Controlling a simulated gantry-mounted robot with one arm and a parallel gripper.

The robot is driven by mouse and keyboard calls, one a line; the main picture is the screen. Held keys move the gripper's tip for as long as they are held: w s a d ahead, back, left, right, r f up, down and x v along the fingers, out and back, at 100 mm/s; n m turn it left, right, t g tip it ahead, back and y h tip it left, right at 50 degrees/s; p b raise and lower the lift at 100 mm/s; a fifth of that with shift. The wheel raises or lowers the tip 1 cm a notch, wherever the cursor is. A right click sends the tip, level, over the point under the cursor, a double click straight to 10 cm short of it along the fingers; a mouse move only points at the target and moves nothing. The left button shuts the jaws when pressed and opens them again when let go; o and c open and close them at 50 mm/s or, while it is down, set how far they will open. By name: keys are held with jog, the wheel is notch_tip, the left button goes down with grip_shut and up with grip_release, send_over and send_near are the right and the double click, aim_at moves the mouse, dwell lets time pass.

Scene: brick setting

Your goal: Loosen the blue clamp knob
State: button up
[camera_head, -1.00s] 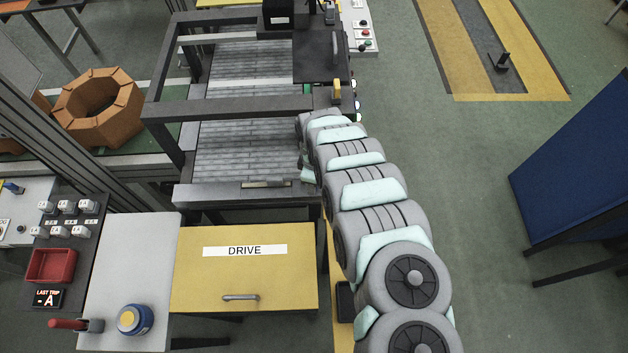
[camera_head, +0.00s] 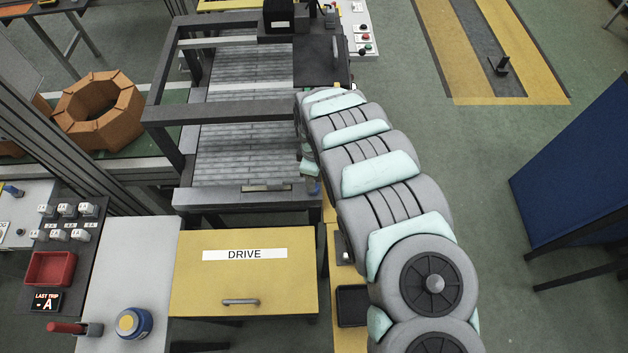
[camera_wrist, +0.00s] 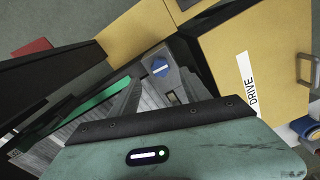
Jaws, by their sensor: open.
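The blue clamp knob (camera_wrist: 160,67) shows in the wrist view as a round blue disc with a white line across its face. It sits on a grey bracket at the corner of the conveyor frame, near the yellow drive cabinet. In the head view only a small blue patch of it (camera_head: 313,187) shows below my gripper. My gripper (camera_head: 309,170) is open and hangs by the conveyor's near right corner, apart from the knob as far as I can tell. My arm partly hides it.
The slatted conveyor (camera_head: 240,155) has a dark frame with raised crossbars. The yellow drive cabinet (camera_head: 245,275) stands in front. A black tray (camera_head: 352,306) lies beside my arm. A blue-and-yellow round container (camera_head: 132,322) stands on the white bench.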

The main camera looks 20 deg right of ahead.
notch_tip(320, 180, up, 4)
jog(key=shift+r, duration=0.2)
dwell(0.7)
